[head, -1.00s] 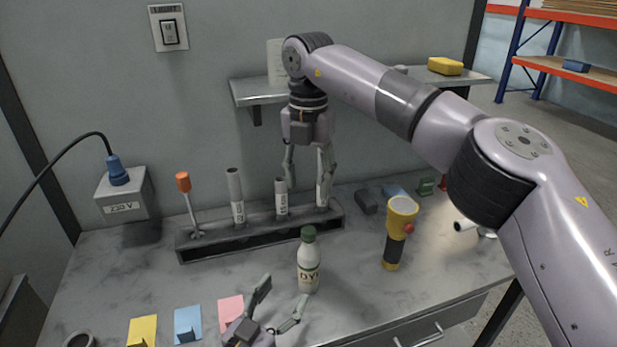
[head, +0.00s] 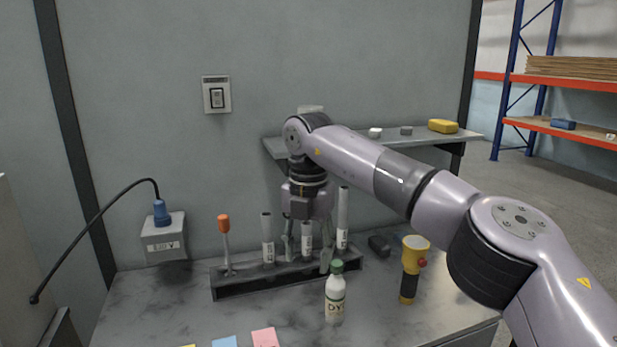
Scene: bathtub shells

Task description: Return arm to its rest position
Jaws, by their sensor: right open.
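My right gripper (head: 307,262) points straight down over the tube rack (head: 290,284) on the workbench. Its two fingers are apart, with a short white labelled tube (head: 307,243) showing between them; I cannot tell whether the fingers are around it or in front of it. Two taller labelled tubes stand upright in the rack, one left (head: 267,240) and one right (head: 342,222) of the fingers. An orange-handled screwdriver (head: 224,240) stands at the rack's left end. My left gripper is out of view.
A white bottle with a green cap (head: 335,298) stands just in front of the rack. A yellow flashlight (head: 414,270) stands to its right, near a dark block (head: 379,246). A wall shelf (head: 390,142) is behind my right arm. A socket box with cable (head: 163,240) is at left.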

